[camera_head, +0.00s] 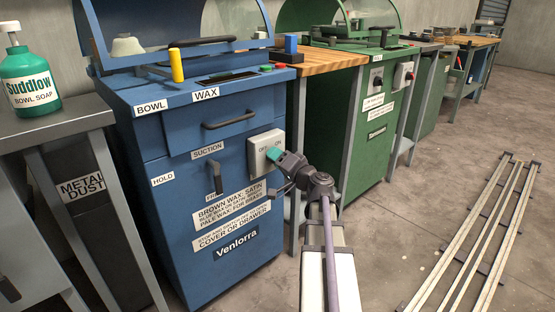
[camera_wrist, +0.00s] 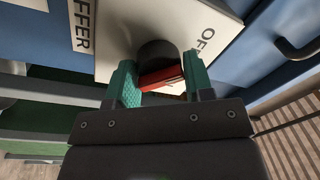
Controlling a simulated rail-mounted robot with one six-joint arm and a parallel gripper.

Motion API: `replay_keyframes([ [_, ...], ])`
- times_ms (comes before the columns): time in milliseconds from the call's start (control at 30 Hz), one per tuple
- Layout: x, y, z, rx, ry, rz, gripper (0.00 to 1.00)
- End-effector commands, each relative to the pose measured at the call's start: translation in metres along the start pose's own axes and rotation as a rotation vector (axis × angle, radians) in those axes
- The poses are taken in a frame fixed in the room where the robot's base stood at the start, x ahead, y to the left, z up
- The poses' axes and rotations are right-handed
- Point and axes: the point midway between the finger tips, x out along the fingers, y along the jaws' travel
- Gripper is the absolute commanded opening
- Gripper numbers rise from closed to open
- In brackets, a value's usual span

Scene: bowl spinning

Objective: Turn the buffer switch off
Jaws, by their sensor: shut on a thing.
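The buffer switch is a pale plate (camera_head: 257,161) on the front of the blue machine, with OFF and ON labels. In the wrist view the plate (camera_wrist: 113,42) carries a round black knob (camera_wrist: 156,52) with a red handle (camera_wrist: 162,76). My gripper (camera_head: 274,155) is at the plate in the head view and hides the knob there. In the wrist view the green fingertips of my gripper (camera_wrist: 161,82) are on either side of the red handle, shut on it. I cannot tell clearly which label the handle points to.
The blue machine (camera_head: 180,230) has a drawer handle (camera_head: 228,118) above and a suction lever (camera_head: 215,177) left of the plate. A green machine (camera_head: 372,150) stands to the right. Metal rails (camera_head: 470,240) lie on the floor at right.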

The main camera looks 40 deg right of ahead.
Motion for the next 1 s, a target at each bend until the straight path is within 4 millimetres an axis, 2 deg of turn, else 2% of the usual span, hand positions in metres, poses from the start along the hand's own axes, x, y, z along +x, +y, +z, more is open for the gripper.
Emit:
replay_keyframes([
  [500, 0.0003, 0.0010, -0.0007, -0.023, 0.000, 0.001, 0.24],
  [533, 0.0003, 0.0010, -0.0008, -0.023, 0.000, 0.001, 0.49],
  [700, 0.0003, 0.0008, -0.0008, -0.022, 0.000, 0.001, 0.66],
  [767, 0.0003, 0.0007, -0.0008, -0.022, 0.000, 0.001, 0.70],
  [1000, -0.0016, 0.0005, -0.0006, -0.021, 0.001, 0.000, 0.70],
])
